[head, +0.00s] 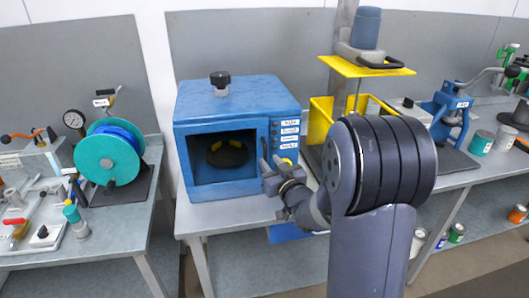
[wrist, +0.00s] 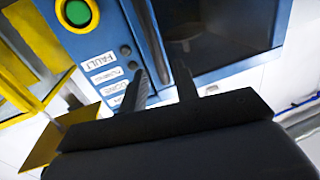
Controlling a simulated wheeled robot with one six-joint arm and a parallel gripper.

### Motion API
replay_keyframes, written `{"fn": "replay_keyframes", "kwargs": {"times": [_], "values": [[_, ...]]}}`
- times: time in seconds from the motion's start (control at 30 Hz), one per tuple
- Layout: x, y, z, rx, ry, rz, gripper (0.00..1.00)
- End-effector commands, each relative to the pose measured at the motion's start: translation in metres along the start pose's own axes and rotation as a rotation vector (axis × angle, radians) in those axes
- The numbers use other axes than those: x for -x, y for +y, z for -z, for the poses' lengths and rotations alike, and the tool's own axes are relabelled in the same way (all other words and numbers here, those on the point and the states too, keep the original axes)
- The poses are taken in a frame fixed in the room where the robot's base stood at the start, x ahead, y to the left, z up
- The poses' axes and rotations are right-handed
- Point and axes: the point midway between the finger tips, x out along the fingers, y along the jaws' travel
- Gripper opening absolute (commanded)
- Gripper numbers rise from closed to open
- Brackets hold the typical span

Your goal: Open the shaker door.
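The shaker (head: 228,100) is a blue box on the middle bench with a black knob on top. Its front door (head: 228,190) has a blue frame around a dark window, and a yellow-and-black round part shows behind it. The door appears shut. In the wrist view, the dark window (wrist: 225,35) is at upper right and a dark upright handle bar (wrist: 151,30) runs along the door's edge. My gripper (head: 271,165) is at the door's right side. In the wrist view, its fingers (wrist: 158,62) are apart, with the bar seemingly between them; contact is unclear.
A labelled panel (head: 288,134) is right of the door; the wrist view shows its green button (wrist: 77,13). A yellow-framed press (head: 366,66) stands close on the right. A teal reel (head: 106,160) is on the left bench, across a gap.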

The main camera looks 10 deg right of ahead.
Motion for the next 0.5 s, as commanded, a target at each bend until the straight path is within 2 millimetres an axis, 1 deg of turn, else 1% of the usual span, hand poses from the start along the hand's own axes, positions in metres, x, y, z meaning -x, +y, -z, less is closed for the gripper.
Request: {"fn": "replay_keyframes", "kwargs": {"times": [0.03, 0.2, 0.33, 0.5], "values": [[-0.009, 0.0, 0.002, -0.001, -0.002, 0.001, 0.3], [-0.032, 0.0, 0.002, 0.0, 0.0, 0.001, 0.3], [-0.042, 0.0, 0.001, 0.0, 0.0, 0.0, 0.3], [-0.046, 0.0, 0.0, 0.0, -0.001, -0.001, 0.3]]}}
